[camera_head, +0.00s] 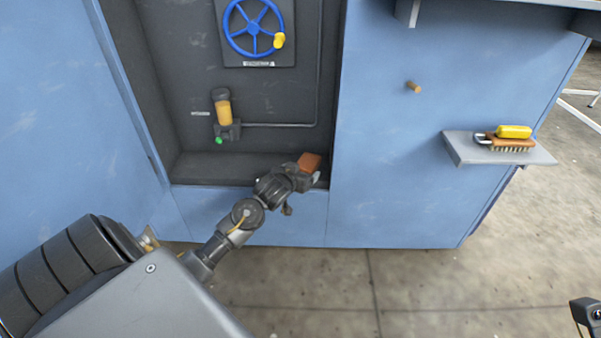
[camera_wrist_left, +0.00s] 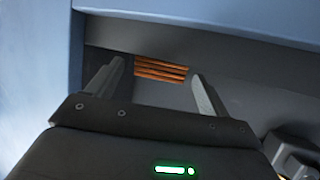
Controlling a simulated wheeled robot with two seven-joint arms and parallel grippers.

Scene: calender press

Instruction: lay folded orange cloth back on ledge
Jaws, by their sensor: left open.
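The folded orange cloth (camera_head: 309,162) lies at the right end of the recess ledge (camera_head: 225,167) in the head view. In the left wrist view the cloth (camera_wrist_left: 161,68) shows the edges of several stacked layers. My left gripper (camera_head: 302,175) reaches in to the ledge's front edge, right by the cloth. Its two fingers (camera_wrist_left: 157,80) stand apart, with the cloth seen in the gap between them. Part of the cloth is hidden behind the gripper in the head view. A dark part, probably my right gripper (camera_head: 588,314), shows cut off at the lower right edge.
The dark recess holds a blue handwheel (camera_head: 253,28) and an amber cylinder fitting (camera_head: 223,108) with a green tip. Blue panels flank it. A small shelf (camera_head: 480,152) at right holds a brush (camera_head: 505,145) and a yellow item (camera_head: 514,131). The floor in front is clear.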

